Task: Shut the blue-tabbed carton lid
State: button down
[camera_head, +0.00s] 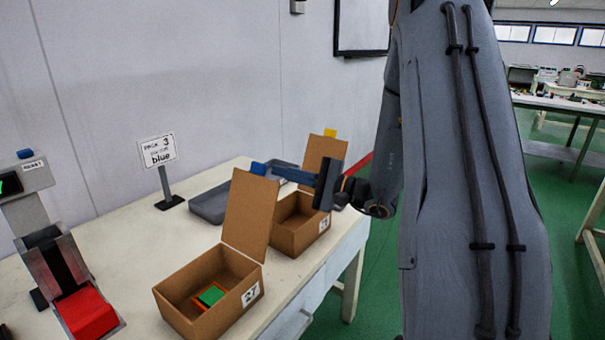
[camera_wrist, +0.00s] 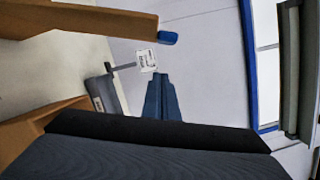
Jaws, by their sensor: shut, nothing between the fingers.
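The blue-tabbed carton (camera_head: 192,318) stands open on the table, labelled 27, with a green and red stack (camera_head: 210,296) inside. Its brown lid (camera_head: 249,215) stands up, leaning slightly back, with the blue tab (camera_head: 258,168) at its top. My gripper (camera_head: 272,170) is shut and empty, its blue fingers pointing left just beside the lid's top; the head view does not show whether they touch. In the wrist view the fingertips (camera_wrist: 160,76) appear apart from the lid (camera_wrist: 80,20) and its blue tab (camera_wrist: 168,38).
A second open carton (camera_head: 290,236) with a yellow tab (camera_head: 330,132) stands behind, under my gripper. A grey tray (camera_head: 208,205) lies at the back. A sign (camera_head: 157,151) reads "PACK 3" and "blue". A device with a red part (camera_head: 88,312) stands at left.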

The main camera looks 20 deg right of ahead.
jog(key=shift+s+a+r+p, duration=0.25)
jog(key=shift+s+a, duration=0.05)
jog(key=shift+a, duration=0.25)
jog(key=shift+s+a+r+p, duration=0.25)
jog(key=shift+a, duration=0.35)
jog(key=shift+s+a+r+p, duration=0.25)
jog(key=shift+s+a, duration=0.05)
jog(key=shift+a, duration=0.25)
jog(key=shift+a, duration=0.1)
